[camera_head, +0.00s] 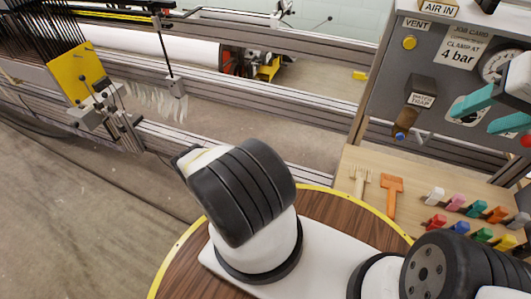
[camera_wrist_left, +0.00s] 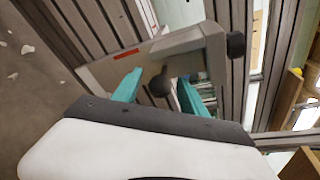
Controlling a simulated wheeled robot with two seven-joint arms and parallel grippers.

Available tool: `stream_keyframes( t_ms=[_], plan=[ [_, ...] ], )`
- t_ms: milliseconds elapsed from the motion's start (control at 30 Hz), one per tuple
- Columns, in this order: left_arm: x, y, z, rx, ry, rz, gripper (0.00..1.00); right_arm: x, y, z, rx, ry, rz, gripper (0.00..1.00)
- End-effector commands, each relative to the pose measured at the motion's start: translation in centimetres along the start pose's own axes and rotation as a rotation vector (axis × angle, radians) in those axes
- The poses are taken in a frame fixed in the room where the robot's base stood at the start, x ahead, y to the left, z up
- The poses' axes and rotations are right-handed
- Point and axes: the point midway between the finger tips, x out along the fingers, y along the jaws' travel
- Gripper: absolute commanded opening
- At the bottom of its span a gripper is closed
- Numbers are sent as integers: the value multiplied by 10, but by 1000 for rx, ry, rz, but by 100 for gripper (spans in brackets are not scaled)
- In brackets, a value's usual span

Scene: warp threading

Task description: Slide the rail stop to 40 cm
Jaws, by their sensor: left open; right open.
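In the left wrist view a grey metal block (camera_wrist_left: 205,52) with a red label sits across dark slotted rails. It looks like the rail stop. It has a dark round knob (camera_wrist_left: 160,84) on its face and a black knob (camera_wrist_left: 237,46) at its right end. My left gripper (camera_wrist_left: 159,74) is open, its teal fingers on either side of the round knob; I cannot tell whether they touch it. In the head view my left arm hides this gripper and the block. My right gripper (camera_head: 473,121) is open and empty in front of the grey panel. No scale mark is readable.
A yellow plate (camera_head: 80,70) and clamp stand on the rails (camera_head: 205,75) at the left.

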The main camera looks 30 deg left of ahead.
Motion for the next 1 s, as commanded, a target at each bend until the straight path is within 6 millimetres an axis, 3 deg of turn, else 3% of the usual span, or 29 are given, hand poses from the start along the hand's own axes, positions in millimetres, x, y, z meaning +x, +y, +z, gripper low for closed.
stream_keyframes(
  t_ms=[133, 400, 1000],
  plan=[
    [0, 0, 0, 0, 0, 0, 50, 0, 0, 0, 0, 0, 0, 53],
    [0, 0, 0, 0, 0, 0, 0, 0, 0, 0, 0, 0, 0, 53],
    [0, 0, 0, -1, 0, 0, 0, 0, 0, 0, 0, 0, 0, 53]
  ],
)
